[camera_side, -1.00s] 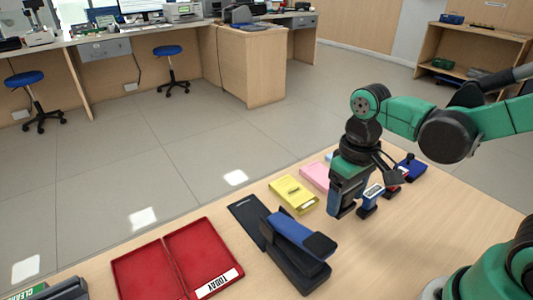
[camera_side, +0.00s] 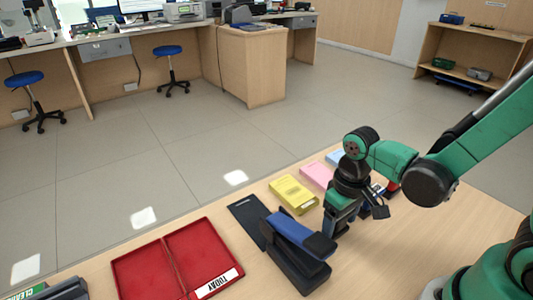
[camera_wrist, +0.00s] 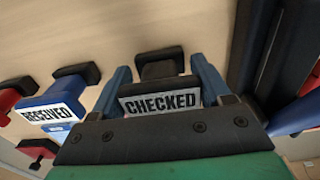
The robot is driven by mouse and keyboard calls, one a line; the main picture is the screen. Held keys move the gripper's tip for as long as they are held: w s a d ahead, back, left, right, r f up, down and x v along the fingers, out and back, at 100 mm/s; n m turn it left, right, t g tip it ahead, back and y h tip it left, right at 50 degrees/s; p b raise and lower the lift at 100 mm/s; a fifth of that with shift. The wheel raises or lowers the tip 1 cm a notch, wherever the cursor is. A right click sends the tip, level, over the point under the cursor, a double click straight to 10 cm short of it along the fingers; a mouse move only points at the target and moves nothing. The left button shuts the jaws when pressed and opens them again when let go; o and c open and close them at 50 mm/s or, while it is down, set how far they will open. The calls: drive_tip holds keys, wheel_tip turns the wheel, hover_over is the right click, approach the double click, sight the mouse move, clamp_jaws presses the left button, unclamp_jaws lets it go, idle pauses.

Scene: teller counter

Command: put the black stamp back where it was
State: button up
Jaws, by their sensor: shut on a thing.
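The black stamp (camera_wrist: 160,103) has a white label reading CHECKED. In the wrist view it sits between the two blue fingers of my gripper (camera_wrist: 160,70), which is shut on it. In the side view my gripper (camera_side: 335,222) points down over the counter, just right of the large blue and black stapler-like device (camera_side: 300,235). The stamp is not clearly visible there, and I cannot tell whether it touches the counter. A blue stamp labelled RECEIVED (camera_wrist: 50,112) stands to the left in the wrist view, with red stamps (camera_wrist: 12,95) beyond it.
An open red case marked TODAY (camera_side: 150,268) lies left of the blue and black device. A dark blue booklet (camera_side: 243,212), a yellow pad (camera_side: 293,193) and a pink pad (camera_side: 316,174) lie along the far edge. The counter's front right is clear.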

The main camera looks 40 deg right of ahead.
drive_tip(key=o, duration=1)
drive_tip(key=shift+f, duration=0.15)
drive_tip(key=shift+c, duration=0.2)
wheel_tip(320, 180, up, 12)
drive_tip(key=shift+r, duration=0.1)
drive_tip(key=t, duration=0.3)
drive_tip(key=w+t, duration=0.1)
drive_tip(key=shift+w+d, duration=0.1)
drive_tip(key=shift+d, duration=0.2)
drive_tip(key=shift+w+d+t, duration=0.1)
drive_tip(key=shift+w+t, duration=0.2)
drive_tip(key=shift+t, duration=0.5)
drive_tip(key=shift+w+d+t, duration=0.1)
drive_tip(key=shift+w+t, duration=0.15)
drive_tip(key=shift+t, duration=0.55)
